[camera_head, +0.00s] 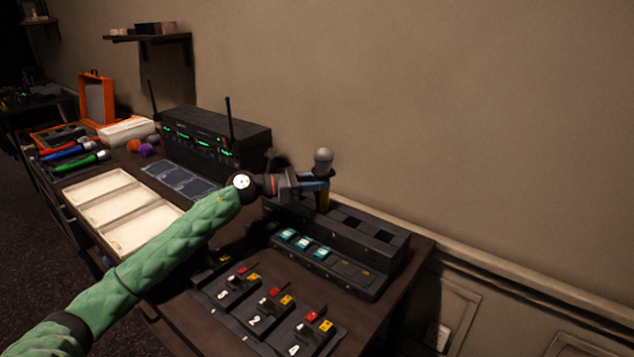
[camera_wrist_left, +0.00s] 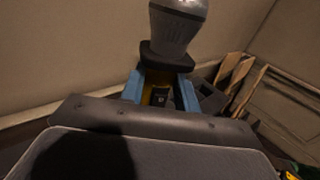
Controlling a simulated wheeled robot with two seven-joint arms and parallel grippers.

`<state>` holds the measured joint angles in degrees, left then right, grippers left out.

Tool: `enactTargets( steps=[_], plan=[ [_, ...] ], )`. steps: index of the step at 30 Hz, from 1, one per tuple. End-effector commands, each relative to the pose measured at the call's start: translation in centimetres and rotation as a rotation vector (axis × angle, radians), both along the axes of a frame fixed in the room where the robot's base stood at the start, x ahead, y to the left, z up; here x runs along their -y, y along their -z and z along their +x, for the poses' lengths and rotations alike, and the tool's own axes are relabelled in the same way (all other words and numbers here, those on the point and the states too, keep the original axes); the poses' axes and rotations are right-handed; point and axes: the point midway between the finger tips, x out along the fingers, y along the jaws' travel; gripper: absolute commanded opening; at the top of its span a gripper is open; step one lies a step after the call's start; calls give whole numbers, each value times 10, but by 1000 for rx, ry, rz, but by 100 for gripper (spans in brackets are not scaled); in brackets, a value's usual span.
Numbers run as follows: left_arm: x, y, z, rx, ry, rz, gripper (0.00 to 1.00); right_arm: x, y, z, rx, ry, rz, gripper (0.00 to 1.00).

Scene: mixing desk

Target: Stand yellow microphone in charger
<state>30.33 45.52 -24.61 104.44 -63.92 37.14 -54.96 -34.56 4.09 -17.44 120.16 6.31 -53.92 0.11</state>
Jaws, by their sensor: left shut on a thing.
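The yellow microphone, with a grey mesh head (camera_head: 323,160) and a yellow body (camera_head: 324,199), stands upright over the charger. My left gripper (camera_head: 316,183) is shut on it just below the head. In the left wrist view its grey head (camera_wrist_left: 178,27) rises beyond the blue fingers, with a bit of yellow between them. The charger (camera_head: 370,250) is a long black block with a row of square slots and several lit green displays on its front. The microphone's lower end is at the charger's left part; I cannot tell whether it is inside a slot. My right gripper is not in view.
A black receiver rack (camera_head: 215,135) with two antennas stands behind my left arm. A white three-part tray (camera_head: 115,207) lies left. Blue, red and green microphones (camera_head: 82,161) lie at the far left. Numbered black packs (camera_head: 255,318) lie in front. The wall is close behind the charger.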

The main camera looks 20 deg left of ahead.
Motion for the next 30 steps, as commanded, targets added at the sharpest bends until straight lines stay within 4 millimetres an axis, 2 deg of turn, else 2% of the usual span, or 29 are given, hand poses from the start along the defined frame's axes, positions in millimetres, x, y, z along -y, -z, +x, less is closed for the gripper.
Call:
enactTargets(
  steps=[11, 12, 15, 21, 22, 26, 30],
  plan=[
    [0, -1, 0, 1, 0, 0, 0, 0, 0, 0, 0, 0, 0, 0],
    [0, -1, 0, 1, 0, 0, 35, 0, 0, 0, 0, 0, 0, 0],
    [0, -1, 0, 0, 0, -1, 55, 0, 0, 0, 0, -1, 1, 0],
    [0, 0, 0, 0, 0, 0, 57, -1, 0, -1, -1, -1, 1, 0],
    [0, 0, 0, 0, 0, 1, 58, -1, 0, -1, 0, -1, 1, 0],
    [0, 0, 0, 0, 0, 0, 84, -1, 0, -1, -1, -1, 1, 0],
    [0, 0, 0, 0, 0, 0, 84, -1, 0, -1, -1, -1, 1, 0]
  ],
)
